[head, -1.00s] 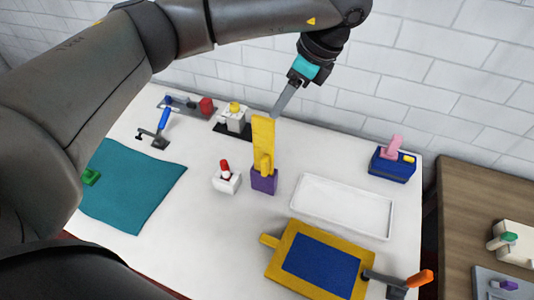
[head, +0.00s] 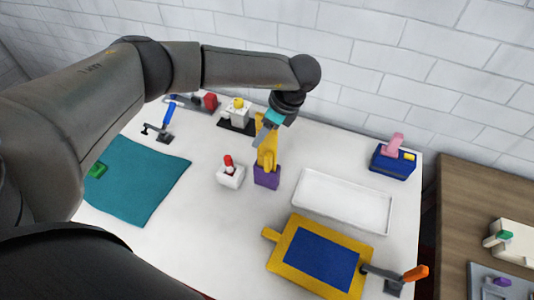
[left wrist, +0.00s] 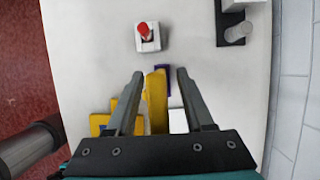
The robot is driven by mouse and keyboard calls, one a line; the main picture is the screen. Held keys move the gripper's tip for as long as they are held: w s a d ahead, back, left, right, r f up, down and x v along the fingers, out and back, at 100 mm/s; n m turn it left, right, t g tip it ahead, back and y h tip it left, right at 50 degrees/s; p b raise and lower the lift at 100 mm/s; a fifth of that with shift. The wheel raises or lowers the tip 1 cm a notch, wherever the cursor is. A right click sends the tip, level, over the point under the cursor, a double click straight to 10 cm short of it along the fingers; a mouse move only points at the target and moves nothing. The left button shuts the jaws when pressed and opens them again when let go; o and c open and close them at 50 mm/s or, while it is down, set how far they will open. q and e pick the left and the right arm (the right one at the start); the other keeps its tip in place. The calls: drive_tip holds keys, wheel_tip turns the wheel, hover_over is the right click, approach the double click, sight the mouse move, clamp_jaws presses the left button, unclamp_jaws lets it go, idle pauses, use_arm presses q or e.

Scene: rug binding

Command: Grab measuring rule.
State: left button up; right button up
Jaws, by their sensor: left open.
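The measuring rule appears to be the yellow upright piece (head: 268,157) standing in a purple holder (head: 267,178) near the middle of the white table. My left gripper (head: 264,133) is open at the upper part of the yellow piece and hides some of it. In the left wrist view the yellow piece (left wrist: 156,100) shows between the two spread fingers of my left gripper (left wrist: 160,73), with a gap on each side. The purple holder (left wrist: 164,70) shows just past the fingertips. My right gripper is not in view.
A white block with a red knob (head: 230,174) stands close left of the holder. A white tray (head: 343,201) lies to the right, and a yellow-framed blue board (head: 272,255) in front. A teal cloth (head: 140,190) lies at left. A brick wall stands behind.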

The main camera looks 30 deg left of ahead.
use_arm(q)
drive_tip(key=shift+f, duration=0.15)
clamp_jaws()
idle(0.4)
idle(1.0)
